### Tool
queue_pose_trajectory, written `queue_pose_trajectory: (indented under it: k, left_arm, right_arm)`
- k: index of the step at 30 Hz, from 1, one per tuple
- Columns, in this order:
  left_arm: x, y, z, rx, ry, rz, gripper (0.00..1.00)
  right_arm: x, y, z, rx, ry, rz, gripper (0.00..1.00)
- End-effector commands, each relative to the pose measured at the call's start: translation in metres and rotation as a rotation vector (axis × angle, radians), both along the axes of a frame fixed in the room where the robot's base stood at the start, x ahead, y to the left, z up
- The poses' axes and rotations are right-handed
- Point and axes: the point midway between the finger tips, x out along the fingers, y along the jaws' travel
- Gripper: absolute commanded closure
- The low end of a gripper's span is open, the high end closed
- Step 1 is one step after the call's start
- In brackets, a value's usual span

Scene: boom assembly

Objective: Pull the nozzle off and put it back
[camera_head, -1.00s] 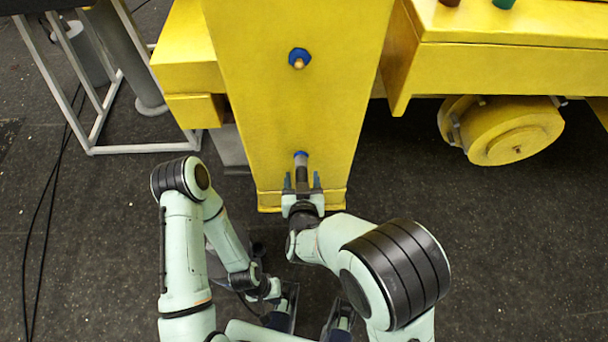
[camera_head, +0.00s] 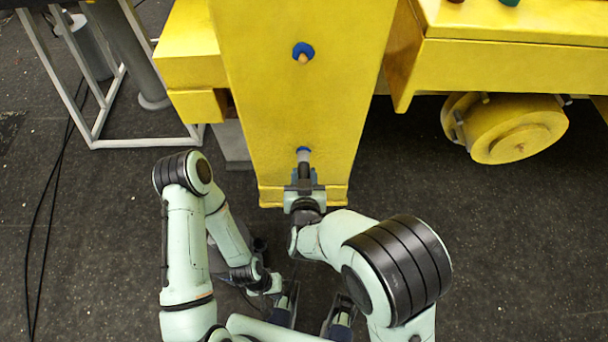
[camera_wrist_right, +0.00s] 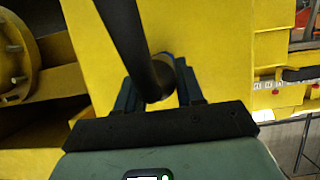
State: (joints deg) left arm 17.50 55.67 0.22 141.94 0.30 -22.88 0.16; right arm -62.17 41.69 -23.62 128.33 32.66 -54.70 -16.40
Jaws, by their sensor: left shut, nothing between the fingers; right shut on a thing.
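The nozzle (camera_head: 304,171) is a dark tube with a lighter grey end, at the lower blue ring (camera_head: 303,150) on the yellow boom. Its grey end meets the ring in the head view; I cannot tell how firmly it is seated. My right gripper (camera_head: 304,178) is shut on the nozzle. In the right wrist view the nozzle (camera_wrist_right: 133,40) runs as a dark tube from the top down between the fingers (camera_wrist_right: 157,92). My left gripper (camera_head: 284,302) is low in the head view, shut and empty, well away from the nozzle.
A second blue ring with a tan tip (camera_head: 303,53) sits higher on the boom (camera_head: 345,95). A yellow body with a round drum (camera_head: 518,135) stands right. A white metal frame (camera_head: 120,143) stands left, with cables on the dark floor. Floor at lower right is clear.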

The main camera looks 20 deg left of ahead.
Motion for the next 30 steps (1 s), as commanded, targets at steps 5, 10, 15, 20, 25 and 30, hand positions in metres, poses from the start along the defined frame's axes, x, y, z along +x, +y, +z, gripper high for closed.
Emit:
queue_pose_trajectory:
  k: [5,10,15,20,25,30]
  left_arm:
    - [0.0,0.0,0.0,0.0,0.0,0.0,1.0]
    - [0.0,0.0,0.0,0.0,0.0,0.0,1.0]
    - [0.0,0.0,0.0,0.0,0.0,0.0,1.0]
    - [0.0,0.0,-0.001,0.0,0.0,0.0,1.0]
    - [0.0,0.0,-0.001,0.0,0.0,0.0,1.0]
    - [0.0,0.0,-0.002,0.0,0.001,0.0,1.0]
  right_arm:
    - [-0.003,-0.001,-0.001,-0.001,0.003,0.0,1.0]
    - [-0.002,0.0,0.0,0.001,0.0,0.0,1.0]
    - [-0.005,-0.001,0.0,0.001,0.001,0.001,1.0]
    - [-0.011,-0.003,0.0,0.001,0.0,0.0,1.0]
    - [-0.017,-0.004,0.0,0.002,0.001,0.0,1.0]
    - [-0.024,-0.006,0.0,0.002,-0.001,0.001,1.0]
